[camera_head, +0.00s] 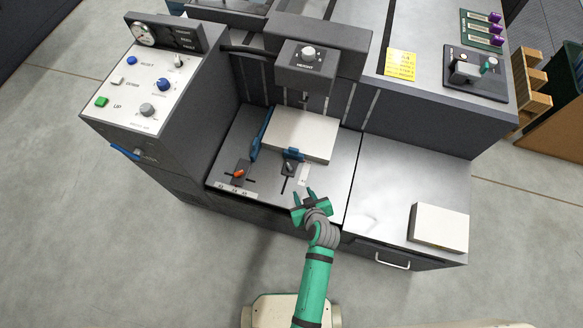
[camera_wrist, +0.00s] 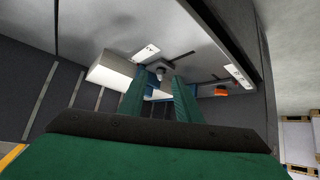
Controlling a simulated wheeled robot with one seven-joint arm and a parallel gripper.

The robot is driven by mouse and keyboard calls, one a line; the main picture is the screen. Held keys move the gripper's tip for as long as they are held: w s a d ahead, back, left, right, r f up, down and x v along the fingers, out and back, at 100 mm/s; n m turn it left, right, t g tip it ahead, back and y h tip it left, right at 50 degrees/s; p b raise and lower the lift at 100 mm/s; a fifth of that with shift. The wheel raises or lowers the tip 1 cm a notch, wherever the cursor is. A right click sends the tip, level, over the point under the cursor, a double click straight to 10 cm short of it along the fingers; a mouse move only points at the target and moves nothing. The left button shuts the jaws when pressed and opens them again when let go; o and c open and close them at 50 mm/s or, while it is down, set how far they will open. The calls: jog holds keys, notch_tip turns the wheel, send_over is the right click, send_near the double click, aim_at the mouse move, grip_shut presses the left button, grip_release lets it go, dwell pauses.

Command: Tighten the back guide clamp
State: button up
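In the head view, a small blue guide (camera_head: 293,154) stands against the near edge of the white paper stack (camera_head: 300,131). A dark clamp knob (camera_head: 289,169) sits at a slot just in front of this guide; its lever's setting is too small to tell. A longer blue guide (camera_head: 261,136) lies along the stack's left side, with an orange lever (camera_head: 239,173) near it. My gripper (camera_head: 304,194) is open and empty, in front and to the right of the dark knob, apart from it. In the wrist view the knob (camera_wrist: 160,73) shows between my green fingers (camera_wrist: 159,82).
A control panel (camera_head: 148,85) with buttons stands at the left. A head with a white knob (camera_head: 308,53) overhangs the stack. A white block (camera_head: 439,226) lies on the right-hand top, which is otherwise clear. A drawer handle (camera_head: 393,262) is at the front.

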jog(key=n+g+y, duration=0.1)
jog(key=n+y, duration=0.1)
send_near(290, 167)
jog(key=x, duration=0.8)
jog(key=shift+w, duration=0.15)
grip_shut()
